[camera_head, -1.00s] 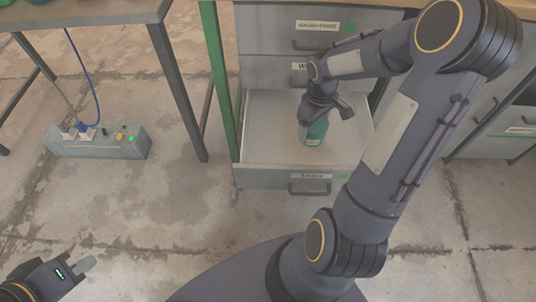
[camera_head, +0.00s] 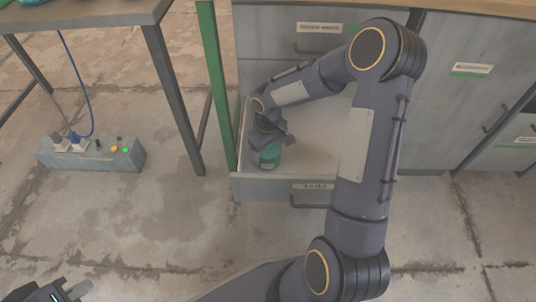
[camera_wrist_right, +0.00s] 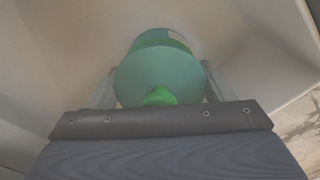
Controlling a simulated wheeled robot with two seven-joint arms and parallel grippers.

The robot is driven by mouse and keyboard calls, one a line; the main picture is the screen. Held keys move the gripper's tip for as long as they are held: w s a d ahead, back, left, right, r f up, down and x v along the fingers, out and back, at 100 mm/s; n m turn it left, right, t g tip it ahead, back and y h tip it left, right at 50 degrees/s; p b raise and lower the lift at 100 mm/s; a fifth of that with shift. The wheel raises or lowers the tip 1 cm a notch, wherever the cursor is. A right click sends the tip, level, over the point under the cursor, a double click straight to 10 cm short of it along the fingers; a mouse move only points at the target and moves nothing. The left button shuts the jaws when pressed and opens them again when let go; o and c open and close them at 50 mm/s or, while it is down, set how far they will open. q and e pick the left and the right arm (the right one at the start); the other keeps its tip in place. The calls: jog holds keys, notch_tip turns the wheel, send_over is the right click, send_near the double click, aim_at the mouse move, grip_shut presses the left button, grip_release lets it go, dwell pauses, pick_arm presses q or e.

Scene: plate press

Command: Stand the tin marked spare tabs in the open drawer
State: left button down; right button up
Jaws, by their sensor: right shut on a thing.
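A green tin (camera_head: 269,157) is in the open drawer (camera_head: 312,145), toward its left side and front. My right gripper (camera_head: 269,143) reaches down over the tin and is shut on it. In the right wrist view the tin (camera_wrist_right: 160,73) sits between the two fingers, with a brighter green knob toward me and part of a pale label at its far edge. Its marking cannot be read, and whether its base touches the drawer floor cannot be told. My left gripper (camera_head: 72,292) is at the bottom left corner, partly cut off, away from the drawer.
Closed labelled drawers (camera_head: 320,45) rise above the open one, and grey cabinet doors (camera_head: 462,95) stand to its right. A green post (camera_head: 214,85) is close to the drawer's left side. A grey socket box (camera_head: 90,153) lies on the floor at left. The drawer's right part looks empty.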

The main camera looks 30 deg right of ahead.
pick_arm(q)
jog(key=shift+f, duration=0.25)
pick_arm(e)
jog(key=shift+f, duration=0.65)
jog(key=shift+f, duration=0.15)
jog(key=o, duration=1)
pick_arm(q)
jog(key=shift+f, duration=0.15)
pick_arm(e)
jog(key=shift+o, duration=0.2)
